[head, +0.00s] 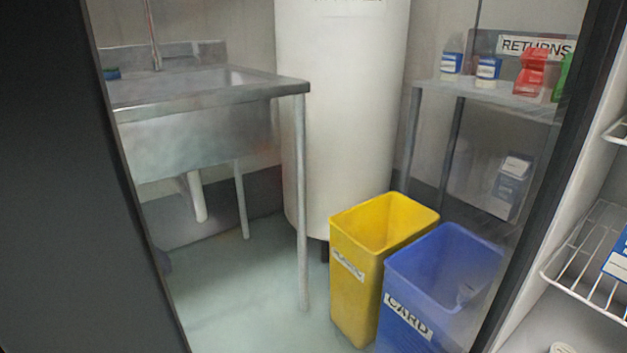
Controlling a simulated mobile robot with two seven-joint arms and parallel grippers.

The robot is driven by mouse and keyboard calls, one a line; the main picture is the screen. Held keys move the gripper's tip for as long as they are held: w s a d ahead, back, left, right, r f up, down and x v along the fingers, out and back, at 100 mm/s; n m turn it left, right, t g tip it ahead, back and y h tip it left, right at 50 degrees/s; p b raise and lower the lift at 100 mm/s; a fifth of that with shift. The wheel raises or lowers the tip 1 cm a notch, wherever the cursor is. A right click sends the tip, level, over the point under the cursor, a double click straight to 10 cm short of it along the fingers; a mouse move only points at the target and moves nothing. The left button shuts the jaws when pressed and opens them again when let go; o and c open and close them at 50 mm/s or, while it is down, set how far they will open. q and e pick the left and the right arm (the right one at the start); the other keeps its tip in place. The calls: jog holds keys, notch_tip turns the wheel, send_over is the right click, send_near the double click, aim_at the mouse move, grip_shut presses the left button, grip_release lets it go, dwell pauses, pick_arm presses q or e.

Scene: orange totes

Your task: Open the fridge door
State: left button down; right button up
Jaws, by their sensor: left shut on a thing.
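The fridge door shows as a dark frame, with a broad dark panel (70,180) at the left and a narrow dark upright (550,190) at the right. The room shows between them, apparently through glass. The fridge's pale interior (610,175) is open to view at the right edge, with a white wire shelf (585,270). The door stands away from that interior. No handle shows. I cannot make out either gripper. A small dark bluish shape shows beside the left panel, too unclear to name.
A steel sink (200,125) stands beyond at the left, by a white cylinder (340,110). A yellow bin (355,305) and a blue bin (445,270) stand on the floor. A shelf rack (490,97) holds bottles. Floor (240,290) under the sink is clear.

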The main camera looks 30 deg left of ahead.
pick_arm(q)
jog(key=shift+w+a, duration=0.15)
jog(key=shift+a, duration=0.1)
jog(key=c, duration=0.9)
grip_release()
jog(key=shift+d, duration=0.1)
jog(key=shift+c, duration=0.2)
jog(key=shift+o, duration=0.9)
jog(key=a+b, duration=0.3)
jog(key=a, duration=0.7)
jog(key=shift+s, duration=0.35)
jog(key=shift+s, duration=0.1)
